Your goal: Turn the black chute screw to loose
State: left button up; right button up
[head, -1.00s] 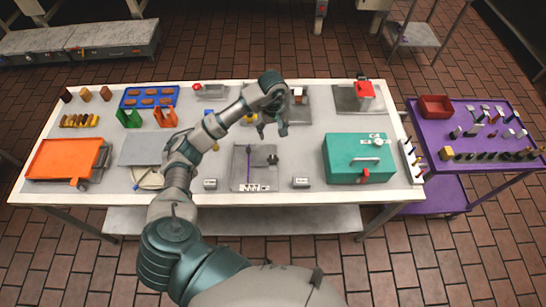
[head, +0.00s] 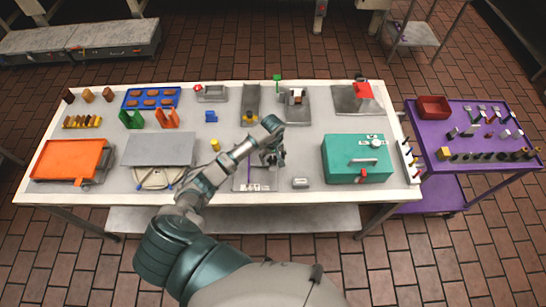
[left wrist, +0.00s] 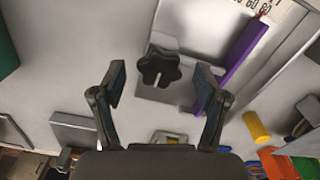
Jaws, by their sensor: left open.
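The black chute screw (left wrist: 159,66) shows in the left wrist view as a dark lobed knob at upper middle, on a light grey plate (left wrist: 178,93) with a slot. My left gripper (left wrist: 161,86) is open, with one finger on each side of the knob in that picture. No contact shows, and I cannot tell the height left between fingertips and knob. In the head view my left gripper (head: 272,158) is over the right part of the grey station and mostly hides the screw. My right gripper is in neither view.
A purple bar (left wrist: 243,52) lies beside the knob in the left wrist view. The teal box (head: 345,172) stands to the right on the table. A yellow cylinder (head: 215,145) and a grey board (head: 158,150) are to the left.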

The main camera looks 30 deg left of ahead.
pick_arm(q)
jog(key=shift+f, duration=0.1)
jog(key=c, duration=1.2)
jog(key=shift+o, duration=0.2)
